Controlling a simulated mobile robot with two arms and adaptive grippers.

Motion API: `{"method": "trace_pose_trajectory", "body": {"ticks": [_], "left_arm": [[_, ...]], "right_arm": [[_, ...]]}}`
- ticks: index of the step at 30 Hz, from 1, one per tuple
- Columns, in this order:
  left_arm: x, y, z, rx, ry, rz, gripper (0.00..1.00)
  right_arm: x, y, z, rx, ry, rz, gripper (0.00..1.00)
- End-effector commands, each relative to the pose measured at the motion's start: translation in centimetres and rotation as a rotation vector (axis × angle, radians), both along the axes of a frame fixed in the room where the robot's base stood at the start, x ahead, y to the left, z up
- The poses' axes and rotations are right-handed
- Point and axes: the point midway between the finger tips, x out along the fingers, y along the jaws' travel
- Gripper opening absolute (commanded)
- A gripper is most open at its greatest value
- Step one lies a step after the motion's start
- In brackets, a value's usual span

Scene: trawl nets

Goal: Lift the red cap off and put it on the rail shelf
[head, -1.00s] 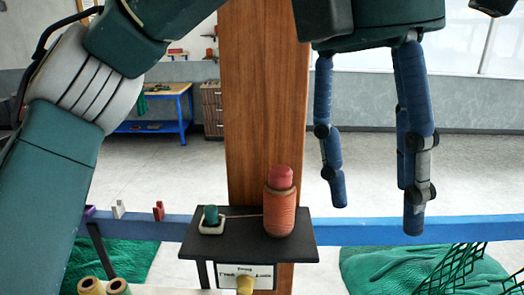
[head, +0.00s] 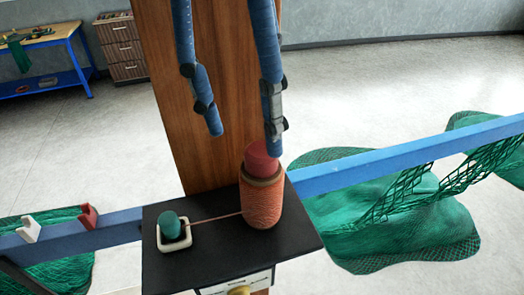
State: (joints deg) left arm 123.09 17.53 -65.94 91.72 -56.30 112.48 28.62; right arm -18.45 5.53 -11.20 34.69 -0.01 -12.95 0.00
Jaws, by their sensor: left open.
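The red cap (head: 260,160) sits on top of an upright orange twine spool (head: 262,203). The spool stands on the right part of the black rail shelf (head: 205,262). My left gripper (head: 245,143) is open and empty, its fingers hanging down from above. One fingertip overlaps the cap's right upper edge in the picture, and I cannot tell whether it touches. The other fingertip is to the upper left, apart from the cap. My right gripper is not in view.
A green cap-like piece (head: 172,225) sits in a pale square holder (head: 174,240) on the shelf, with a thread running to the spool. A wooden post (head: 165,110) rises behind. The blue rail (head: 400,157) carries red and white hooks; green nets hang around it.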

Motion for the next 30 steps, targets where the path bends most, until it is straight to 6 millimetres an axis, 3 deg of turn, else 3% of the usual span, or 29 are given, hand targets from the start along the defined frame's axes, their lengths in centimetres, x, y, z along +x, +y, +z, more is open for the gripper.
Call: {"method": "trace_pose_trajectory", "body": {"ticks": [5, 11, 15, 21, 22, 28, 30], "left_arm": [[-0.1, -0.3, -1.2, 0.001, 0.000, 0.000, 0.54], [-0.1, -0.9, -4.0, 0.001, 0.002, 0.000, 0.54], [-0.1, -1.1, -5.1, -0.001, 0.001, 0.002, 0.54], [0.0, -1.1, -5.3, -0.002, 0.000, 0.002, 0.54], [0.0, -1.1, -5.3, -0.002, 0.000, 0.002, 0.52], [0.0, -1.1, -5.3, -0.002, 0.000, 0.001, 0.12], [0.0, -1.1, -5.3, -0.002, 0.000, 0.001, 0.12]], "right_arm": [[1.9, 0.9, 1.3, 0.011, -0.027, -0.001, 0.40], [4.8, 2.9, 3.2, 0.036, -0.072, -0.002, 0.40], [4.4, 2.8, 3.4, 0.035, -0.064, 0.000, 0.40], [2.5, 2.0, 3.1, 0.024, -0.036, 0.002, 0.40], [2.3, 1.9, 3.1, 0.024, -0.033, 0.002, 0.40], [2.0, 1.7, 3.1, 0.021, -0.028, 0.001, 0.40], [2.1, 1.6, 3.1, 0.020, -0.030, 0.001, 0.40]]}}
